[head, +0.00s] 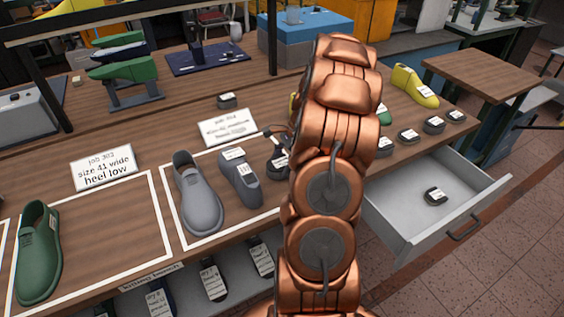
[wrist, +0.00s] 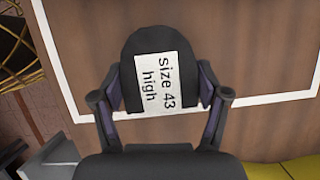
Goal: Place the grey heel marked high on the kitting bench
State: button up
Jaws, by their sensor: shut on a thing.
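My gripper (wrist: 158,92) is shut on a dark grey heel (wrist: 128,75), with a finger on each side. The heel's white label reads "size 43 high" in the wrist view. In the head view the heel (head: 278,163) shows just left of my arm, which hides part of it and most of the gripper. It is at the right side of a white-outlined area on the wooden kitting bench (head: 150,228). I cannot tell whether it touches the bench top.
A card (head: 228,127) stands behind the grey pieces. A green last (head: 38,250) and a "size 41 wide heel low" card (head: 103,168) are at left. An open drawer (head: 405,222) at right holds one dark heel (head: 435,196). Several dark heels and a yellow last (head: 414,86) stand behind it.

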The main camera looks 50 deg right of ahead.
jog(key=shift+f, duration=0.2)
jog(key=o, duration=1.2)
jog(key=b+v, duration=0.4)
jog(key=v, duration=0.8)
jog(key=shift+a+r, duration=0.1)
jog(key=shift+r, duration=0.1)
